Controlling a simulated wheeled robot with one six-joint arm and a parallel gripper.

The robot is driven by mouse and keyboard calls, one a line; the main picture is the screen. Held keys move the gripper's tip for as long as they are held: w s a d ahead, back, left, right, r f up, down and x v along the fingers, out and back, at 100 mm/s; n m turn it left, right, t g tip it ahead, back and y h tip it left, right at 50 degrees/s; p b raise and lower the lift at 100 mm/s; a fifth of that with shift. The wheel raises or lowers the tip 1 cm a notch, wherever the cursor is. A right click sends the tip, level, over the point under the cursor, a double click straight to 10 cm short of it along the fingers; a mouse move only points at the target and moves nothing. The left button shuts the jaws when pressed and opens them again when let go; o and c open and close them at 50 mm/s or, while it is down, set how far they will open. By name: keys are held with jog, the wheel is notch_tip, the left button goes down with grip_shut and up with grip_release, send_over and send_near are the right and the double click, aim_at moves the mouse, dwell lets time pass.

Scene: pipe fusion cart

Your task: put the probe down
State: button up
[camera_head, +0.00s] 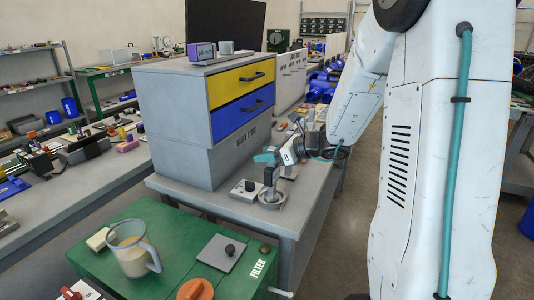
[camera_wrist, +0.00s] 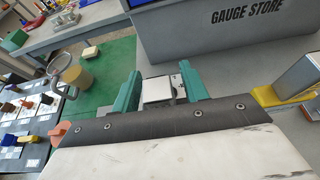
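The probe (camera_head: 270,179) appears to be the dark grey upright piece in a round grey ring-shaped holder (camera_head: 280,202) on the grey bench. My gripper (camera_head: 266,157) comes in from the right, just above its upper end. In the wrist view, the two teal fingers of my gripper (camera_wrist: 160,88) stand apart. A pale grey block (camera_wrist: 158,91), probably the probe's top, lies between them, with narrow gaps seeming to show at its sides. The probe's lower part is hidden in the wrist view.
A small grey box with a black knob (camera_head: 246,190) stands left of the holder. The gauge store cabinet (camera_head: 178,130) rises behind. In front, the green bench (camera_head: 185,240) carries a mug (camera_head: 130,250), a grey plate (camera_head: 221,253) and an orange knob (camera_head: 195,290).

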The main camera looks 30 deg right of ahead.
jog(key=v, duration=1.2)
jog(key=s+a+r+n+g, duration=0.1)
jog(key=s+a+n+g, duration=0.35)
jog(key=a+n, duration=0.35)
jog(key=s+a+r+n+g, duration=0.1)
jog(key=s+a+n+g, duration=0.3)
jog(key=s+a+n, duration=0.4)
jog(key=s+a+n+g+h, duration=0.1)
jog(key=s+n+h, duration=0.6)
jog(key=s+n, duration=0.4)
jog(key=shift+s+a+n, duration=0.2)
jog(key=shift+s+n, duration=0.1)
jog(key=shift+n, duration=0.9)
jog(key=shift+o, duration=0.4)
